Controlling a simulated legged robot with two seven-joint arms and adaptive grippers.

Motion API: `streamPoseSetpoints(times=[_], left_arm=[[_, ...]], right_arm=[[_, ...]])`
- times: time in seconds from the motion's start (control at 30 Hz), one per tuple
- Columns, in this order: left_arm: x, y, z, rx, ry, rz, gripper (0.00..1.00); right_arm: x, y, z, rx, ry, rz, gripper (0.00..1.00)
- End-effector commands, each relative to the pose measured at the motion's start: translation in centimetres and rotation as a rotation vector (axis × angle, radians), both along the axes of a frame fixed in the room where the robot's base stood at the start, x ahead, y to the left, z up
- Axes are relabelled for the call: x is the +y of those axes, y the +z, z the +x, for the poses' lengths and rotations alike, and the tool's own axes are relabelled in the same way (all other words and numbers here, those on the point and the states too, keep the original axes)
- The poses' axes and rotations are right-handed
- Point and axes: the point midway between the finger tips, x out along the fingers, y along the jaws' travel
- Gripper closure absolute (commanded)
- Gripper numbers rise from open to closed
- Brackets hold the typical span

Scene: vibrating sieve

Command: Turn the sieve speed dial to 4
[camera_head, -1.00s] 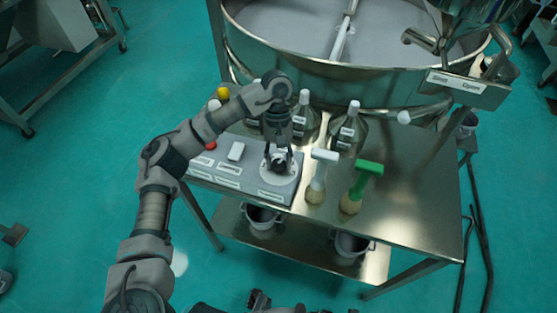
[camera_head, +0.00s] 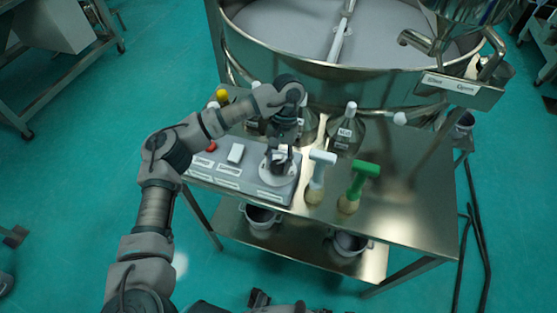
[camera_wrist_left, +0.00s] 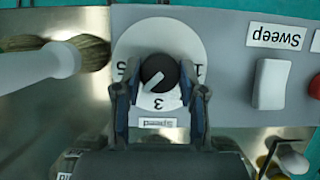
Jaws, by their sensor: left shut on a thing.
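The black speed dial (camera_wrist_left: 159,73) sits on a round white number plate (camera_wrist_left: 190,42) on the grey control panel (camera_head: 232,182). In the left wrist view, 5 shows at the left, 3 at the bottom and 1 at the right. The dial's white line points down and left, between 3 and 5; no numeral shows there, where a finger covers part of the plate. My left gripper (camera_head: 279,163) is shut on the dial, with one finger on each side; it also shows in the left wrist view (camera_wrist_left: 160,104). The right gripper is not seen.
A white-handled brush (camera_head: 318,175) and a green-handled brush (camera_head: 358,185) stand right of the panel. Bottles, one of them (camera_head: 346,132), stand behind. A white switch (camera_wrist_left: 271,84) and a red button (camera_wrist_left: 315,87) are beside the dial. The metal table's right side is clear.

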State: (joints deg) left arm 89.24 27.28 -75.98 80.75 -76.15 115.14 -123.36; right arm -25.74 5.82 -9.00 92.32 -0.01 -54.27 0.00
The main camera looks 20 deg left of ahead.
Motion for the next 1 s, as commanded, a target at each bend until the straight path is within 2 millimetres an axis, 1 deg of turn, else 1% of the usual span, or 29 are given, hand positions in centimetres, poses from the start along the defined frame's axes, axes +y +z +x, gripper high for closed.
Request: streamPoseSetpoints(times=[0.17,0.2,0.27,0.3,0.57,0.67,0.77,1.0], left_arm=[[0.0,0.0,0.0,0.001,0.0,0.001,0.94],[0.0,0.0,0.0,0.001,0.0,0.001,0.52],[0.0,0.0,0.0,0.001,0.001,0.001,0.37],[0.0,0.0,0.0,0.001,0.001,0.001,0.34],[0.0,0.0,0.0,0.001,0.001,0.0,0.34],[0.0,0.5,0.3,-0.001,0.001,0.002,0.34],[-0.1,1.9,0.9,-0.003,0.001,0.003,0.34],[-0.1,7.0,3.0,-0.004,0.003,0.005,0.34]], right_arm=[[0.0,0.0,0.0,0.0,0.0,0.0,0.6],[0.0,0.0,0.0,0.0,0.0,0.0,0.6],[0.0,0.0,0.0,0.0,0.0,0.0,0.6],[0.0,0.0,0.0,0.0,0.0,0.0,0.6],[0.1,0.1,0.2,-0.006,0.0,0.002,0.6],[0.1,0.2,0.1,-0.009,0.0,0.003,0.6],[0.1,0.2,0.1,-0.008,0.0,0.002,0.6],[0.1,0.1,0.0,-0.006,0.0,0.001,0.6]])
